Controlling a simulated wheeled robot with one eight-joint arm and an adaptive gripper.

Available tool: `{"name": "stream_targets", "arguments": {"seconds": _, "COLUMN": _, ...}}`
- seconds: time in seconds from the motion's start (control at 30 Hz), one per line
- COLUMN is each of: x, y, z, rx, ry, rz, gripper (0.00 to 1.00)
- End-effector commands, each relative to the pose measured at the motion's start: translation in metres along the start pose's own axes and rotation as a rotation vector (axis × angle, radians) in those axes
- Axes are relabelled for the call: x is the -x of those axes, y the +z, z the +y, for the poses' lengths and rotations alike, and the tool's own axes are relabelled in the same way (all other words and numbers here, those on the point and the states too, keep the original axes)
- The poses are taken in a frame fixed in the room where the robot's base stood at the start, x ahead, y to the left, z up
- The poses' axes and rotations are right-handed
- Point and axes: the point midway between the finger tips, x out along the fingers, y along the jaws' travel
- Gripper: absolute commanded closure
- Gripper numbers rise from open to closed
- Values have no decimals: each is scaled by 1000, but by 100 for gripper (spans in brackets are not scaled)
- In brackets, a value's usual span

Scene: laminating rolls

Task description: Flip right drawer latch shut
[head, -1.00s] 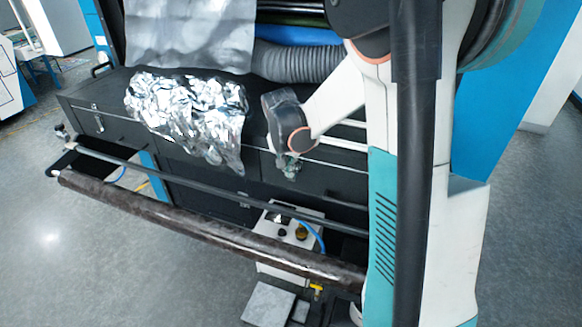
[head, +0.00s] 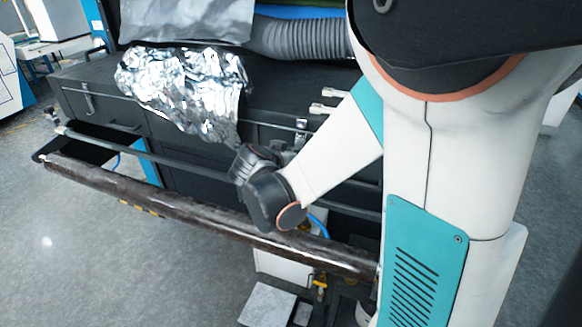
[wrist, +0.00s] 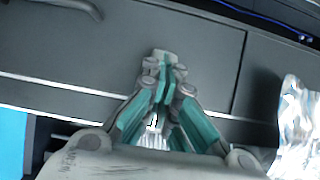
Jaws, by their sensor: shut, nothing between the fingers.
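The right drawer latch (head: 301,125) is a small silver piece at the top edge of the black cabinet front in the head view. My gripper (head: 272,148) is just left of and below it, with its fingers largely hidden by the wrist. In the wrist view my gripper (wrist: 163,67) has its fingertips together and empty, over the dark drawer front (wrist: 200,50). A bright metal piece (wrist: 153,123) shows between the finger links, perhaps the latch. I cannot tell whether the fingers touch the drawer or whether the latch is shut.
Crumpled silver foil (head: 185,85) hangs over the cabinet edge left of my gripper. A dark roll (head: 170,205) and a thin rod (head: 170,160) run across the front. A second latch (head: 88,98) sits far left. A grey corrugated hose (head: 300,40) lies behind.

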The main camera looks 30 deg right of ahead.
Motion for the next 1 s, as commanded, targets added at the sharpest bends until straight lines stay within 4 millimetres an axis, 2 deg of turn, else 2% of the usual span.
{"name": "stream_targets", "arguments": {"seconds": 0.03, "x": -7, "y": 12, "z": -1, "rx": 2, "ry": -2, "rz": 45, "gripper": 100}}
{"name": "stream_targets", "arguments": {"seconds": 0.2, "x": -14, "y": 18, "z": -1, "rx": 2, "ry": -1, "rz": 194, "gripper": 100}}
{"name": "stream_targets", "arguments": {"seconds": 0.6, "x": -29, "y": 23, "z": 0, "rx": -1, "ry": 1, "rz": 182, "gripper": 100}}
{"name": "stream_targets", "arguments": {"seconds": 1.0, "x": -35, "y": 25, "z": 0, "rx": 0, "ry": 1, "rz": 181, "gripper": 100}}
